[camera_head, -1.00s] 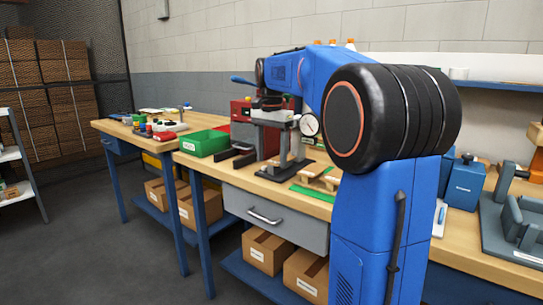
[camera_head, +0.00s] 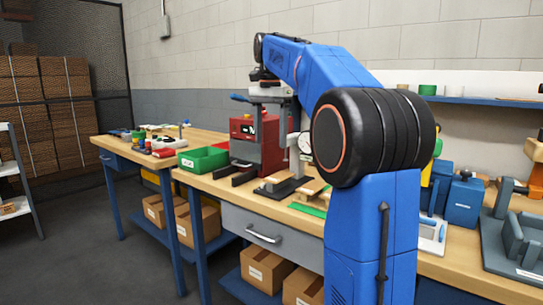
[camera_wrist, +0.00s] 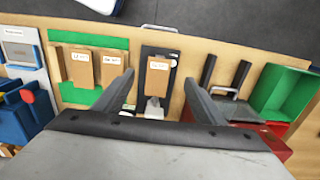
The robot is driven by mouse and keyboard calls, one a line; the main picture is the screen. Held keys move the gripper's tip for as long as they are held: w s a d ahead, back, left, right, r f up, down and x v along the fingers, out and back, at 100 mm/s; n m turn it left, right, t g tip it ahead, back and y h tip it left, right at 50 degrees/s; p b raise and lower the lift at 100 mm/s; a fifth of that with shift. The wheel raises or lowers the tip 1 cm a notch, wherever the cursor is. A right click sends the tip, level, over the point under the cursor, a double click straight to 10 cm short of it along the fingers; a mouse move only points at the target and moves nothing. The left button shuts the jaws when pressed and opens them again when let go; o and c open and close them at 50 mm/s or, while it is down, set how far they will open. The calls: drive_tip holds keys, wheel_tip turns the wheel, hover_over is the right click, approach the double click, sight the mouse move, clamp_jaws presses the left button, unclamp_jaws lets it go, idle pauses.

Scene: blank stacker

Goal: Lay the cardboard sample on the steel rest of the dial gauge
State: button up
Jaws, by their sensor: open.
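A brown labelled cardboard sample (camera_wrist: 158,64) lies over the black base (camera_wrist: 146,52) of the dial gauge in the wrist view. The steel rest under it is hidden. In the head view the sample (camera_head: 278,178) shows as a small tan piece on the base, in front of the grey column and the white dial (camera_head: 305,142). My gripper (camera_wrist: 158,82) is open and empty, its two fingers spread either side of the gauge in the picture. It also shows in the head view (camera_head: 270,118), above the gauge and apart from the sample.
Two more brown labelled pieces (camera_wrist: 112,66) lie on a green mat (camera_wrist: 62,94) beside the gauge. A red machine (camera_head: 256,140) and a green bin (camera_head: 203,158) stand to the left in the head view. Blue blocks (camera_head: 465,196) stand to the right.

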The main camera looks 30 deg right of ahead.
drive_tip(key=shift+r, duration=0.1)
drive_tip(key=s+a+f+n+t, duration=0.1)
drive_tip(key=s+a+f+n, duration=0.4)
drive_tip(key=s, duration=0.3)
drive_tip(key=s+a+f+n+t, duration=0.1)
drive_tip(key=s+a+f+n, duration=0.1)
drive_tip(key=s+a+f, duration=0.45)
drive_tip(key=s+a+f+n+t, duration=0.1)
drive_tip(key=s+a+f+n, duration=0.1)
drive_tip(key=s+f, duration=0.6)
drive_tip(key=s+a+f+n+t, duration=0.1)
drive_tip(key=s+f+n, duration=0.4)
drive_tip(key=f, duration=0.7)
drive_tip(key=s+a, duration=0.1)
drive_tip(key=s, duration=0.1)
drive_tip(key=shift+s+a+f+t, duration=0.15)
drive_tip(key=shift+s+f+t, duration=0.15)
drive_tip(key=shift+s+t, duration=0.1)
